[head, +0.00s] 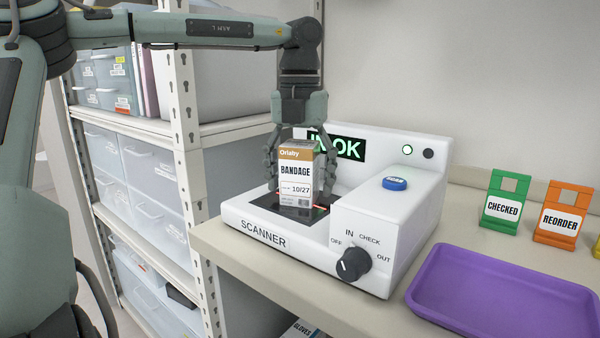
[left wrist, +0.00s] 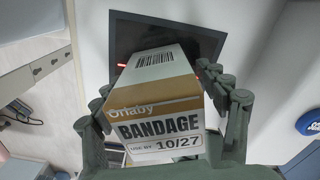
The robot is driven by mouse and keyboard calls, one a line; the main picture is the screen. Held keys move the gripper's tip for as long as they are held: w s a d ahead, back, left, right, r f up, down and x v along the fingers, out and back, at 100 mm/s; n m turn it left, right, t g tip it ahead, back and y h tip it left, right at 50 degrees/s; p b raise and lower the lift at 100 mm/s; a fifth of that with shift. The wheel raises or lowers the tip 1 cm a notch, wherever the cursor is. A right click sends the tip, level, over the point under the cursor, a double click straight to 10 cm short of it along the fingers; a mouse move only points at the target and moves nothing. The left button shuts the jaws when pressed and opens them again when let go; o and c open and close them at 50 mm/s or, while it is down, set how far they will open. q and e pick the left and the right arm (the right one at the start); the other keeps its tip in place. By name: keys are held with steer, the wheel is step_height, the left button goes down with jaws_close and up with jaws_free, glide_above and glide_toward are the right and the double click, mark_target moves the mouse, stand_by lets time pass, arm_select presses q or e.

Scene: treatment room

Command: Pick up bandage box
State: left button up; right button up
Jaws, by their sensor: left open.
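The bandage box (head: 296,172), white with a tan top and the label "BANDAGE 10/27", stands upright on the dark plate of the scanner (head: 262,240). My left gripper (head: 297,165) is above and around it, with a finger on either side. In the left wrist view the box (left wrist: 160,115) lies between the open fingers of the left gripper (left wrist: 165,100). Whether a finger touches the box I cannot tell. Red light shows on the plate beside the box. My right gripper is not in view.
The scanner's display (head: 338,147) reads OK, partly hidden by my gripper. A dial (head: 352,264) and a blue button (head: 394,184) are on the scanner. A purple tray (head: 508,292), a green CHECKED tag (head: 505,202) and an orange REORDER tag (head: 563,214) are at the right. Shelves stand left.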

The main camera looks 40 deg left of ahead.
arm_select(q)
steer(key=c, duration=1.4)
steer(key=shift+r, duration=0.15)
